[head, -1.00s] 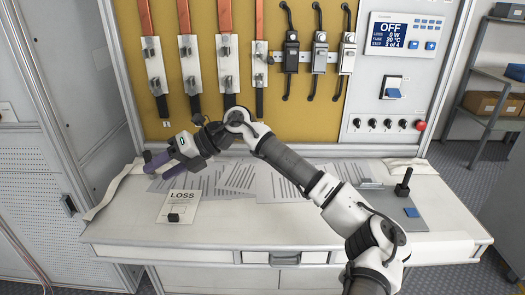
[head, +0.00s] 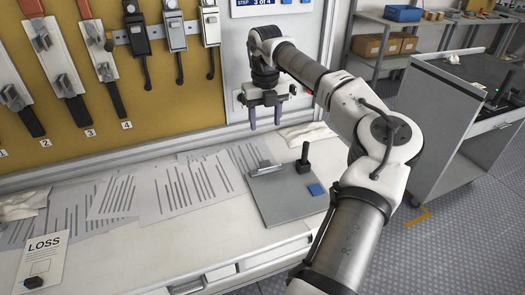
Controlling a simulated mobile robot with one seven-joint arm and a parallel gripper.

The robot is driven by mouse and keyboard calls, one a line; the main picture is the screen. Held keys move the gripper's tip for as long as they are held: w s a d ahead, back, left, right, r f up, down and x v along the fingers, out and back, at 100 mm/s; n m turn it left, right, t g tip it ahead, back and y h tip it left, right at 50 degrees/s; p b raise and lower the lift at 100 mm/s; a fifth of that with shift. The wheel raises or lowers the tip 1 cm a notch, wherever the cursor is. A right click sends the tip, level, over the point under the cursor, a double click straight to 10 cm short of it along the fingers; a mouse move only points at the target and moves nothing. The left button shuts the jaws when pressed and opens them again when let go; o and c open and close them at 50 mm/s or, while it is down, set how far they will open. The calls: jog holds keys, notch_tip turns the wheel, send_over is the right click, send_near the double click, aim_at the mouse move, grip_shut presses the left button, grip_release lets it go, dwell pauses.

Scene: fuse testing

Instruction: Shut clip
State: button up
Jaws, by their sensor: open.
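My gripper (head: 265,117) hangs with its two purple fingers pointing down, apart and empty, in front of the panel's right part. Below it on the bench is a grey plate (head: 283,200). The plate has a flat metal clip (head: 265,169) at its back left edge, an upright black handle (head: 303,158) and a blue pad (head: 316,190). I cannot tell whether this clip is open or shut. The gripper is above the plate and touches nothing.
Striped papers (head: 182,185) lie left of the plate. A LOSS card (head: 42,255) with a small dark block is at the front left. The yellow panel (head: 85,130) carries several numbered white strips with metal clips. A grey cart (head: 445,120) stands at right.

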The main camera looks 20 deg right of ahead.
aim_at(265, 162)
notch_tip(265, 162, down, 13)
jog(key=shift+a+f+p, duration=0.15)
jog(key=shift+p, duration=0.95)
jog(key=shift+s, duration=0.1)
jog(key=c, duration=1)
jog(key=shift+b, duration=0.5)
jog(key=t+b, duration=0.2)
jog(key=b, duration=0.1)
jog(key=s+t+b, duration=0.1)
jog(key=t+b, duration=0.1)
jog(key=b, duration=0.2)
jog(key=shift+b, duration=0.3)
jog(key=t+b, duration=0.2)
jog(key=b, duration=0.4)
jog(key=s+t+b, duration=0.1)
jog(key=t+b, duration=0.1)
jog(key=b, duration=0.4)
jog(key=shift+s, duration=0.2)
jog(key=t+b, duration=0.1)
jog(key=b, duration=0.2)
jog(key=t+b, duration=0.1)
jog(key=b, duration=0.2)
jog(key=shift+s+r+b, duration=0.35)
jog(key=shift+s, duration=0.05)
jog(key=shift+r+t+b, duration=0.15)
jog(key=shift+t+b, duration=0.25)
jog(key=shift+b, duration=0.25)
jog(key=shift+s+r+b, duration=0.1)
jog(key=shift+r+b, duration=0.1)
jog(key=shift+b, duration=0.2)
